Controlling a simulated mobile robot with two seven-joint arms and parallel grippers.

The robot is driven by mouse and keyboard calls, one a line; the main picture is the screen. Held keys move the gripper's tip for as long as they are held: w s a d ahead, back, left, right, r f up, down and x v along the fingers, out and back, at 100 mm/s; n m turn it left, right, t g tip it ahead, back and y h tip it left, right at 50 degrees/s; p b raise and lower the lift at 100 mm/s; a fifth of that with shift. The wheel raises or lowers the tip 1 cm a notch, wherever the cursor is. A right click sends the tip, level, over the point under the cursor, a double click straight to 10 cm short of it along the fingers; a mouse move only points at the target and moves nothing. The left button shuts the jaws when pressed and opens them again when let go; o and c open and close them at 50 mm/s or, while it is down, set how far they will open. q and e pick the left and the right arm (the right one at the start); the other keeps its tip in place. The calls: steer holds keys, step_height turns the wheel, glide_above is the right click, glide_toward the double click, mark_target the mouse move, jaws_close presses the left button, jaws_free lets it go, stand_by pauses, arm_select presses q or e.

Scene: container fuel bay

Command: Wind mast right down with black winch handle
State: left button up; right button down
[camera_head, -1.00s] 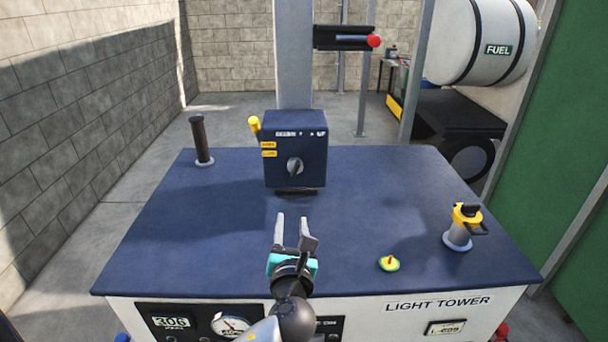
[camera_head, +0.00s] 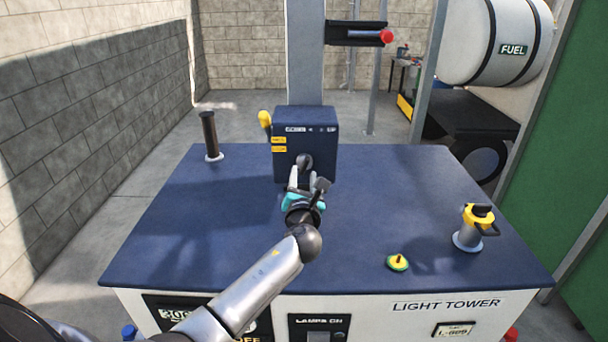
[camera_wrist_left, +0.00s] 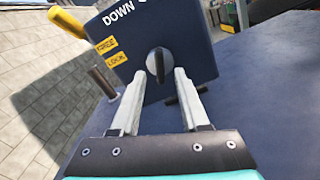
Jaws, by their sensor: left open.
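A dark blue winch box (camera_head: 325,140) marked DOWN and UP stands at the foot of the grey mast (camera_head: 304,50). A black handle on a round grey hub (camera_head: 304,161) is on its front face; it also shows in the left wrist view (camera_wrist_left: 158,66), standing about upright. My left gripper (camera_head: 308,178) is open and empty in front of the box. In the left wrist view its fingers (camera_wrist_left: 158,84) point at the face, one on each side of the handle; I cannot tell if they touch it. My right gripper is not in view.
A yellow lever (camera_head: 265,119) by FREE and LOCK labels is on the box's left side. A yellow-topped fitting (camera_head: 470,228) and a small yellow-green cap (camera_head: 398,262) are at the right.

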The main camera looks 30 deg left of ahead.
arm_select(q)
steer(key=shift+x, duration=1.05)
steer(key=shift+c, duration=0.2)
jaws_close()
